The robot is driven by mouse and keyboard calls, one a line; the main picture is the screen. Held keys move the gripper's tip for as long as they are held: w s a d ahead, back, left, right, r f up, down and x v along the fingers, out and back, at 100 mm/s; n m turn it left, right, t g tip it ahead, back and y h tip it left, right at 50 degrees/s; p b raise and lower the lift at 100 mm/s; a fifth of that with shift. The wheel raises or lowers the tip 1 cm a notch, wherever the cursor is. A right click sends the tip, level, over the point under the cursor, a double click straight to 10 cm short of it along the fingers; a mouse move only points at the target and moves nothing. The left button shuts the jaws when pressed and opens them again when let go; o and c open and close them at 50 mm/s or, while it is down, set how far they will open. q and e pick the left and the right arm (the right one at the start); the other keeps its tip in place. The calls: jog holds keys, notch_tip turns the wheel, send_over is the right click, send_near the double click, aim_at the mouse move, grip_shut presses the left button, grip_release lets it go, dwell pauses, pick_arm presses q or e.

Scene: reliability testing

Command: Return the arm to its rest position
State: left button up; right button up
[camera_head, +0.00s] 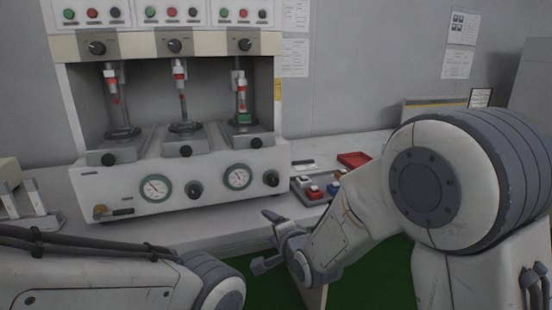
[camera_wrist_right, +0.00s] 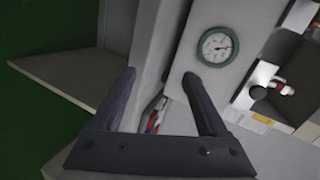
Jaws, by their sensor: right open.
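My right arm comes in from the right in the head view, bent at a large grey and white joint. My left arm (camera_head: 110,275) lies across the lower left of the head view. Its gripper is out of the picture.
The test machine (camera_head: 120,190), with gauges and knobs, stands on the table (camera_head: 245,232). A grey tray (camera_head: 296,172) with red and blue parts and a red tray (camera_head: 354,159) lie right of it. Green floor (camera_head: 375,285) shows below. A gauge (camera_wrist_right: 217,47) shows in the wrist view.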

jog(key=s+d+f+n+g+h, duration=0.15)
jog(key=s+n+g, duration=0.35)
jog(key=s, duration=0.6)
jog(key=s+d+f+n+g+h, duration=0.15)
jog(key=s+n+g, duration=0.25)
jog(key=s+n, duration=0.6)
jog(key=s+d+f+n+g+h, duration=0.1)
jog(key=s+d+n+g, duration=0.25)
jog(key=s, duration=0.95)
notch_tip(320, 180, up, 27)
jog(key=a+p, duration=0.1)
jog(key=p, duration=2.5)
jog(key=shift+w+p, duration=0.2)
jog(key=shift+p, duration=0.15)
jog(key=shift+a+f+n, duration=0.1)
jog(key=shift+f+n, duration=0.05)
jog(key=shift+n, duration=0.1)
